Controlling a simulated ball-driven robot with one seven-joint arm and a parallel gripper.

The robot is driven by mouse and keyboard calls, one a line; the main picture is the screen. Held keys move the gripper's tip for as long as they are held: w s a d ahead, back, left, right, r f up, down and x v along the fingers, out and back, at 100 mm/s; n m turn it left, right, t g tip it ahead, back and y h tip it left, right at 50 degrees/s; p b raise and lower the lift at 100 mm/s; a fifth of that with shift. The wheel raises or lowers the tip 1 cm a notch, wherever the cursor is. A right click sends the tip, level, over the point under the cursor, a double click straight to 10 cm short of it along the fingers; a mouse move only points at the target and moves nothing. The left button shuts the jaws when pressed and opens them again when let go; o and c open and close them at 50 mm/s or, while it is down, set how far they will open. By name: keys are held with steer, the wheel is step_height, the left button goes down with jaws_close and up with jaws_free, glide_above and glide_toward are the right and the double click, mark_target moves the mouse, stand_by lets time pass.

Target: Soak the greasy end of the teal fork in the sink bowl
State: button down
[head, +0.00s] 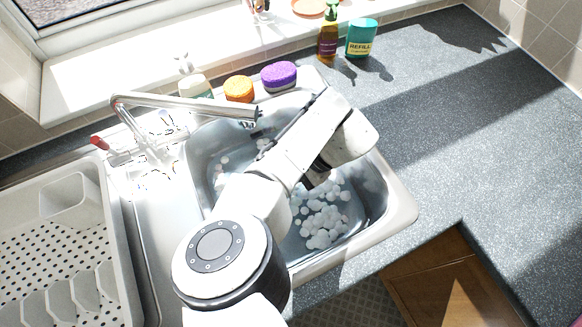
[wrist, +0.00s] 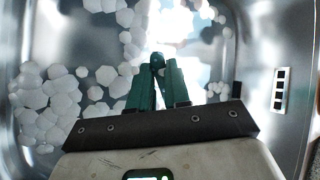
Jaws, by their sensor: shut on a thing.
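The steel sink bowl (head: 402,208) holds water with white foam clumps (head: 322,222), and my arm reaches over and down into it. In the wrist view my gripper (wrist: 157,72) points into the bowl, its two dark teal fingers closed together on a small dark teal piece, the teal fork (wrist: 157,60). Only a little of the fork shows between the fingertips. Its greasy end is hidden, and I cannot tell whether it touches the water. In the head view my arm covers the gripper and fork.
The faucet (head: 185,104) reaches over the bowl's back left. An orange sponge (head: 239,89), a purple sponge (head: 279,76) and a soap bottle (head: 192,80) stand behind it. A dish rack (head: 60,255) is at left. A brown bottle (head: 327,42) and green refill tub (head: 361,38) stand behind the clear right counter.

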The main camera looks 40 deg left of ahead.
steer(key=shift+d, duration=0.1)
stand_by(0.3)
step_height(320, 180, up, 20)
steer(key=p, duration=0.8)
stand_by(1.5)
stand_by(2.0)
step_height(320, 180, up, 4)
stand_by(0.4)
steer(key=shift+s, duration=0.1)
stand_by(0.5)
